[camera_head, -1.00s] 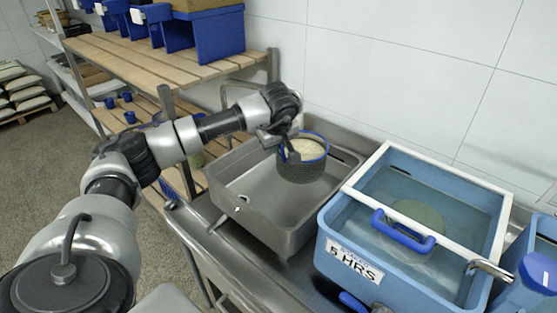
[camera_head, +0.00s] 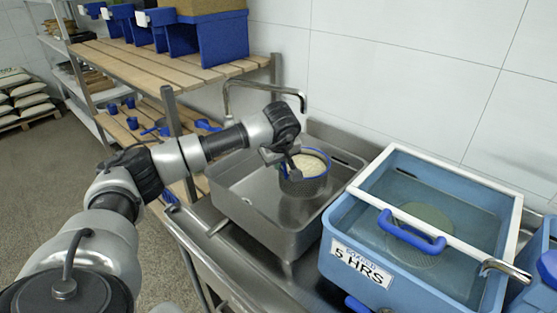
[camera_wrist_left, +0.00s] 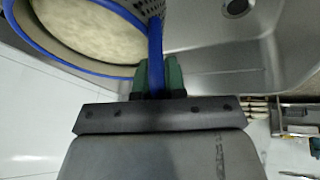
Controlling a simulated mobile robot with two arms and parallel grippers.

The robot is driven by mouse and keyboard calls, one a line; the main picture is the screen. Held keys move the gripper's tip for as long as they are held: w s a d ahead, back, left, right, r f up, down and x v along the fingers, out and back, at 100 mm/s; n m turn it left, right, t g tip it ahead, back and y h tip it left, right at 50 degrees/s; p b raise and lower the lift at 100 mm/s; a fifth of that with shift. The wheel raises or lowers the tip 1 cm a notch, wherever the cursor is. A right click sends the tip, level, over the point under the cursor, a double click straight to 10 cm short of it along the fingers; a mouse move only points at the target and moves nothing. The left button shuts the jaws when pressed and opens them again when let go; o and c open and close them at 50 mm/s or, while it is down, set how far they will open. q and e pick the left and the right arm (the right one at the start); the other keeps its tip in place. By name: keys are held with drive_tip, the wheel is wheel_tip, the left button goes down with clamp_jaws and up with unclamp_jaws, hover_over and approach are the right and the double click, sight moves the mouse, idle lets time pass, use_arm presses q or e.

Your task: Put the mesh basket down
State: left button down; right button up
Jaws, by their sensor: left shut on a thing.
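The mesh basket (camera_head: 304,182) is a round, dark mesh cylinder with a blue rim, holding pale contents. It is inside the steel sink (camera_head: 258,212), toward its right back part; whether it touches the sink floor I cannot tell. My left gripper (camera_head: 285,160) is shut on the basket's blue handle or rim part at its left side. In the left wrist view the green fingertips (camera_wrist_left: 158,75) pinch a blue strip of the basket (camera_wrist_left: 85,28), and the sink drain (camera_wrist_left: 236,7) shows beside it. My right gripper is not in view.
A blue soaking tank (camera_head: 345,226) labelled "5 HRS", with a white rim and blue handle (camera_head: 411,232), stands right of the sink. A steel faucet (camera_head: 262,86) arches behind the sink. A wooden shelf (camera_head: 135,62) with blue bins stands at the back left.

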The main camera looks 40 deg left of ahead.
use_arm(q)
drive_tip(key=shift+f, duration=0.2)
drive_tip(key=c, duration=1.2)
unclamp_jaws()
drive_tip(key=shift+r, duration=0.5)
drive_tip(key=v, duration=1.2)
drive_tip(key=shift+b, duration=0.35)
